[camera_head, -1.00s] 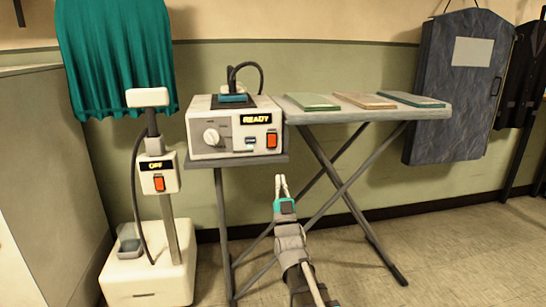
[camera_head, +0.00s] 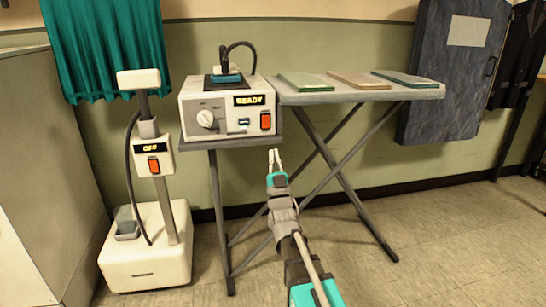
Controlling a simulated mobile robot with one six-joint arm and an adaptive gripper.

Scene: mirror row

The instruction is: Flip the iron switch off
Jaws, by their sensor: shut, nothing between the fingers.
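The iron station (camera_head: 215,125) is a white box on a small grey stand, with a dial on its left and a display reading READY. Its orange-red rocker switch (camera_head: 266,121) is at the right of the front face. The iron (camera_head: 227,77) rests on top, with a black cord. My gripper (camera_head: 274,155) is shut and empty, pointing up, below and slightly right of the switch and apart from it. A second orange switch (camera_head: 154,165) is on the white steamer unit at left, under a display that appears to read OFF.
The ironing board (camera_head: 330,97) stands at right with several folded cloths on top; its crossed legs are behind my arm. The steamer base (camera_head: 150,262) stands on the floor at left. A teal curtain-like cloth (camera_head: 105,45) and a dark garment bag (camera_head: 450,80) hang behind. Floor at right is clear.

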